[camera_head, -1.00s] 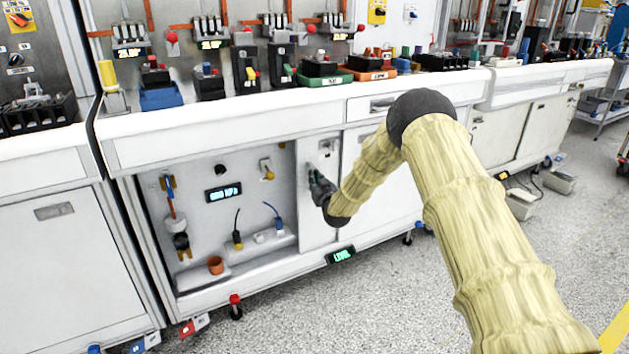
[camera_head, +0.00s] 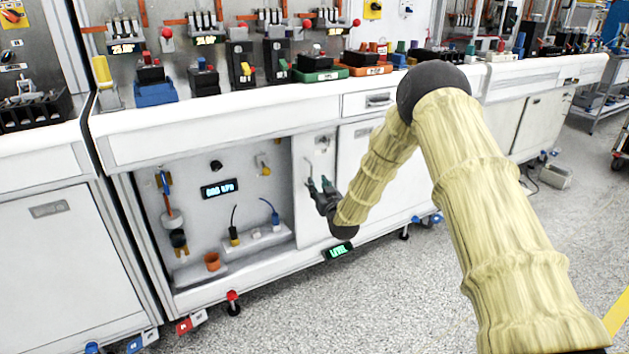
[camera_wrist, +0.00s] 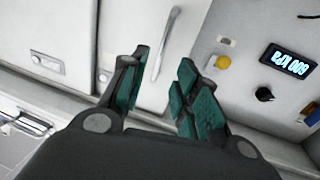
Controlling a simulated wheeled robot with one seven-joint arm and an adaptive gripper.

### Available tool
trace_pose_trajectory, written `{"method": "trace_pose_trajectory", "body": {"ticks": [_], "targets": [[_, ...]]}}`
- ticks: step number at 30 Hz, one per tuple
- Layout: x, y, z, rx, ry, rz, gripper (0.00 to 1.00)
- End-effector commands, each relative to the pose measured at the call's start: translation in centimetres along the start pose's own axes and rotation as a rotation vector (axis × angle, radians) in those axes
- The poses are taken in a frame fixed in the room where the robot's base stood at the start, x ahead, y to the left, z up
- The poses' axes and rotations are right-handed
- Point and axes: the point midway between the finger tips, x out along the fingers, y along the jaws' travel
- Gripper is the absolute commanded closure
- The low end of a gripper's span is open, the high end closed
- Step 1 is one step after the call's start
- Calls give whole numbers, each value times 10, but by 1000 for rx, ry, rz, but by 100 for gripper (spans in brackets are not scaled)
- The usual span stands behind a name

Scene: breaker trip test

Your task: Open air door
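The air door appears to be the narrow white panel (camera_head: 318,160) at the right of the open bay in the cabinet front. Its slim vertical metal handle (camera_head: 309,172) also shows in the wrist view (camera_wrist: 166,45). My gripper (camera_head: 319,185) is in front of this panel, close to the lower part of the handle. In the wrist view my gripper (camera_wrist: 162,75) is open, with green-padded fingers apart. The handle shows between and beyond the fingertips. I cannot tell whether any finger touches it. The panel stands flush beside the bay.
A drawer (camera_head: 369,103) is above right. A green level display (camera_head: 338,251) sits below.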

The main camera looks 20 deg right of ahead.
Motion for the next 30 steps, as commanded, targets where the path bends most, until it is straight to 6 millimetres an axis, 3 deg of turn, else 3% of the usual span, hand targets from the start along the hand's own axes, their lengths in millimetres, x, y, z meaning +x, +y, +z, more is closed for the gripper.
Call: {"method": "trace_pose_trajectory", "body": {"ticks": [3, 9, 26, 30], "targets": [[-19, 1, 0, 1, -1, 1, 69], [-36, 1, 0, 1, -1, 1, 69], [-40, 0, 1, 1, -2, 0, 69], [-51, -6, 21, 5, -48, -5, 69]]}}
